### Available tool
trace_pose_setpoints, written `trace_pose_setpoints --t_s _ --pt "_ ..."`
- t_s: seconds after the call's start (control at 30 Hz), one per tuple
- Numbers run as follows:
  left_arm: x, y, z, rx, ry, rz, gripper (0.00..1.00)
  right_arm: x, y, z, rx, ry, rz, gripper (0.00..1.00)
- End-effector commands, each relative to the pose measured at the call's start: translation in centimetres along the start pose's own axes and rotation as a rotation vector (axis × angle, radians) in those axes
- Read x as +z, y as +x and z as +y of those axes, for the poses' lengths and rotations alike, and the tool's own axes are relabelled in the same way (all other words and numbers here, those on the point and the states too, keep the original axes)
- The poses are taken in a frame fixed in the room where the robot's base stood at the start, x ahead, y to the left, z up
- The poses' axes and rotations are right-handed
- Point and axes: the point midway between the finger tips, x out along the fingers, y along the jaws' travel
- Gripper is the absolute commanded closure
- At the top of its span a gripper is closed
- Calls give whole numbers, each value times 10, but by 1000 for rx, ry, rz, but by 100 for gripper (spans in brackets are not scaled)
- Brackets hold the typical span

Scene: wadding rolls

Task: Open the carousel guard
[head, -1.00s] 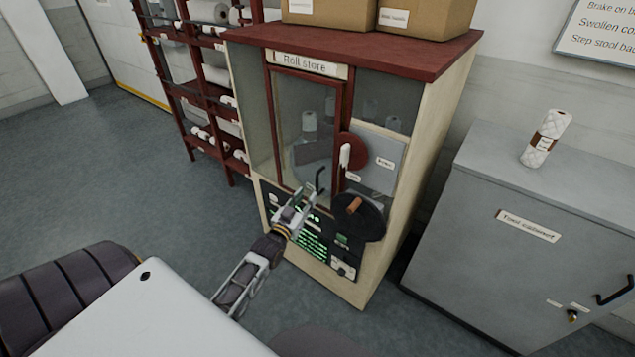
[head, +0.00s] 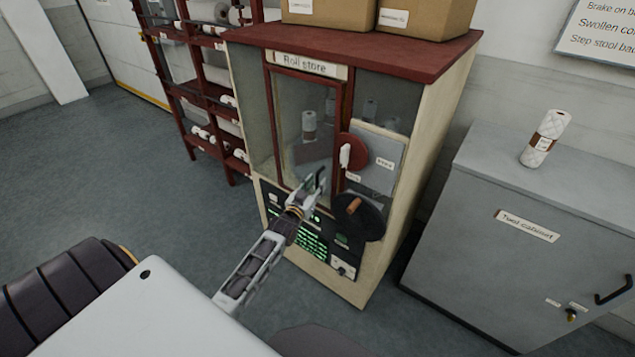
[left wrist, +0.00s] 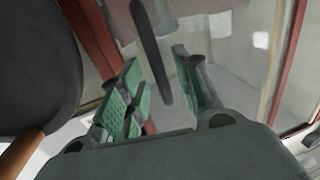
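The carousel guard (head: 290,117) is a glass door in a dark red frame on the front of the roll store cabinet, and it looks shut. Its black handle (head: 321,181) is at the lower right of the door. My left gripper (head: 314,187) is at this handle. In the left wrist view, the green-padded fingers of my left gripper (left wrist: 160,90) are apart, with the dark handle bar (left wrist: 152,50) between them. I see a gap on both sides of the bar. My right gripper is not in view.
A red disc with a white lever (head: 346,156) and a black wheel with a wooden knob (head: 359,215) sit right of the guard. A lit green panel (head: 310,243) is below. A grey tool cabinet (head: 480,250) stands right, red shelves (head: 180,105) left.

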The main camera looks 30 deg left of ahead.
Motion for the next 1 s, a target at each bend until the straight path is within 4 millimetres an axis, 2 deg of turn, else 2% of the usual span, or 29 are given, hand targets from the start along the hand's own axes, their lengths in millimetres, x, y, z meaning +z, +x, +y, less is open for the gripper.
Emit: trace_pose_setpoints --t_s 0.3,0.7,0.97,1.0 --pt "0 18 0 0 1 0 67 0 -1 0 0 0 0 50" --pt "0 20 0 0 1 0 67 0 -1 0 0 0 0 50" --pt "0 20 0 0 1 0 100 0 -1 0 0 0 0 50" --pt "0 20 0 0 1 0 100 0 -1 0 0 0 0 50"
